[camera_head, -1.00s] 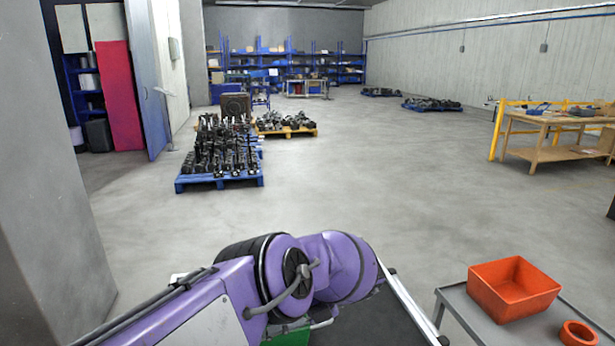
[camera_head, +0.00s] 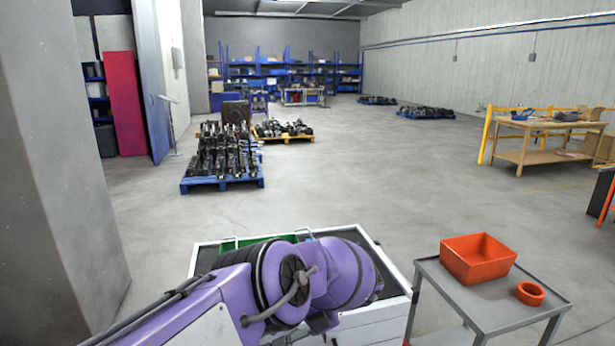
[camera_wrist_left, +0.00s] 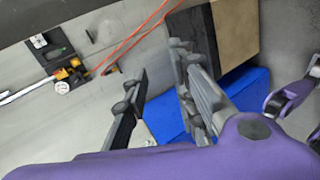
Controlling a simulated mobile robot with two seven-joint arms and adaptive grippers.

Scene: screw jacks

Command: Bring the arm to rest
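My purple left arm comes in from the lower left in the head view and is folded over a white cart (camera_head: 372,325) with a dark top. Its gripper is not visible there. In the left wrist view the left gripper (camera_wrist_left: 160,62) shows two dark fingers spread apart, with nothing between them. Beyond them are a blue surface (camera_wrist_left: 240,92) and a grey floor or surface.
A concrete pillar (camera_head: 60,170) stands close at left. A blue pallet (camera_head: 222,184) carries several screw jacks. The middle floor is clear.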

